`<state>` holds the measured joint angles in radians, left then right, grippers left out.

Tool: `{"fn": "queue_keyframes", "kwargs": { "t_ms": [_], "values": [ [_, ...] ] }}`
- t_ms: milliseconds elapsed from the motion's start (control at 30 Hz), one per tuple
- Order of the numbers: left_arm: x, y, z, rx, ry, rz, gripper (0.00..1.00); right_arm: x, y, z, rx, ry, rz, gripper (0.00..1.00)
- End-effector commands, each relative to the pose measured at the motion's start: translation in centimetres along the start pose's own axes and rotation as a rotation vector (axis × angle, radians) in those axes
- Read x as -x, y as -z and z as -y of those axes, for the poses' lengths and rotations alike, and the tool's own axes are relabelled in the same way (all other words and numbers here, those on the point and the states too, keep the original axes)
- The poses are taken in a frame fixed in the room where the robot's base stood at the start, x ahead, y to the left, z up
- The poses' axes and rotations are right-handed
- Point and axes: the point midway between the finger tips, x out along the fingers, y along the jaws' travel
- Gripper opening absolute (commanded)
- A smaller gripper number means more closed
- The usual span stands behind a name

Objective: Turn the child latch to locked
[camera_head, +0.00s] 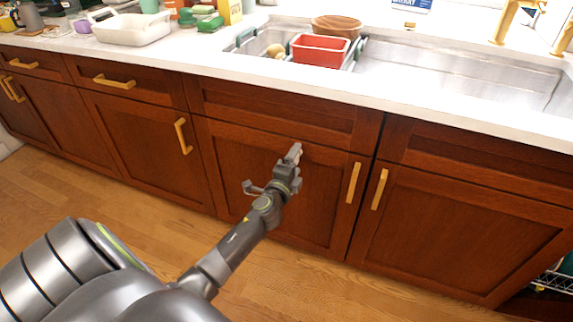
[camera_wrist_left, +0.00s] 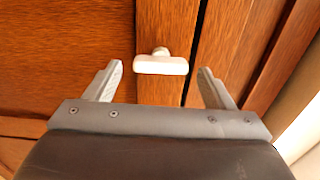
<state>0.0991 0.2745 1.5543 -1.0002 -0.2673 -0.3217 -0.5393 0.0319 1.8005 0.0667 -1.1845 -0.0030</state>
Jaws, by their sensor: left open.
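The child latch (camera_wrist_left: 162,65) is a small white bar on a short round stem, mounted on a strip of brown wood. In the left wrist view its bar lies crosswise, roughly in line between the two fingertips, with a gap on each side. My left gripper (camera_wrist_left: 158,70) is open around the latch area, and no finger visibly touches the bar. In the head view my left gripper (camera_head: 293,155) is at the upper part of a cabinet front below the sink. The latch cannot be made out clearly there behind the gripper. My right gripper is not in view.
Brown cabinets with gold handles (camera_head: 354,182) line the front under a white counter (camera_head: 430,103). The sink (camera_head: 455,78) holds a red tub (camera_head: 320,50) in a rack. A white basin (camera_head: 131,30) stands at the left. The wooden floor (camera_head: 130,197) before the cabinets is clear.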

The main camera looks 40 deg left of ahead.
Motion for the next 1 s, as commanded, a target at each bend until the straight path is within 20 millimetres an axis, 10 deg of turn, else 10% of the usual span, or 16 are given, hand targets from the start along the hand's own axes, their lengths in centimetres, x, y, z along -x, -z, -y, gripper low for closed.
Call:
{"fn": "queue_keyframes", "kwargs": {
  "t_ms": [1000],
  "values": [
    [16.9,0.0,-0.1,0.000,-0.002,0.001,0.76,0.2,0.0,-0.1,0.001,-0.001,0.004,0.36]
  ]
}}
